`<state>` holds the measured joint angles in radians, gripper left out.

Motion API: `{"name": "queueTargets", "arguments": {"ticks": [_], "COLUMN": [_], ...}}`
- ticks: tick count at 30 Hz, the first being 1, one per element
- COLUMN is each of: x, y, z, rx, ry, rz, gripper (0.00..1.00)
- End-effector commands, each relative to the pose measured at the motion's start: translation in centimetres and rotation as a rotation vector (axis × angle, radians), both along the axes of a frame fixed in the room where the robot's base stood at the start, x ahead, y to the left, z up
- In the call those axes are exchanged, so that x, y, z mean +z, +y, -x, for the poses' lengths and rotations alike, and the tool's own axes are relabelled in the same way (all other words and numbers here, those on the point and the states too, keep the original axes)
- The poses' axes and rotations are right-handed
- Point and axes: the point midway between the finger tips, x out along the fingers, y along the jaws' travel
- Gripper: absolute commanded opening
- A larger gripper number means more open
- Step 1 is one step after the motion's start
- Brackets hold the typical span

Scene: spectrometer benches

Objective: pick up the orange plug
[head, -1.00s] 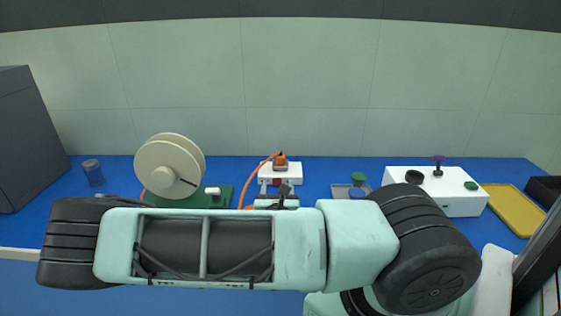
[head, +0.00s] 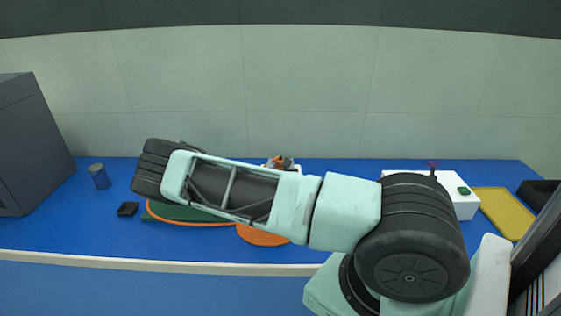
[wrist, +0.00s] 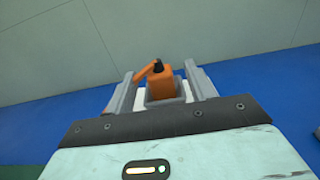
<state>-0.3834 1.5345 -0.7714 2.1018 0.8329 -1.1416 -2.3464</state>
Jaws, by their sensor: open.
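The orange plug (wrist: 162,85) stands in a grey square surround on a white block (wrist: 141,98) in the wrist view. A black piece and a short orange cable length show at its top. My gripper (wrist: 161,82) is open, its two grey fingers on either side of the plug, with visible gaps. Whether the fingers are level with the plug in depth is unclear. In the head view only the top of the plug (head: 279,161) shows above my arm, which hides most of the white block.
Orange cable (head: 264,238) lies on the blue bench (head: 60,232) by a green base (head: 166,211). A white box (head: 467,205) and yellow tray (head: 503,212) are right.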

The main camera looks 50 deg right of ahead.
Motion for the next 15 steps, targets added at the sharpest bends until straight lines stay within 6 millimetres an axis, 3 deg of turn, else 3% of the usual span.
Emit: {"name": "queueTargets", "arguments": {"ticks": [4, 12, 15], "x": [0.1, -0.07, -0.07], "y": [-1.23, -1.44, -1.43], "z": [-1.09, -1.32, -1.31], "rx": [0.001, 0.001, 0.001], "ry": [0.001, 0.001, 0.001], "rz": [-0.001, -0.002, -0.001], "gripper": [0.55, 0.55, 0.29]}}
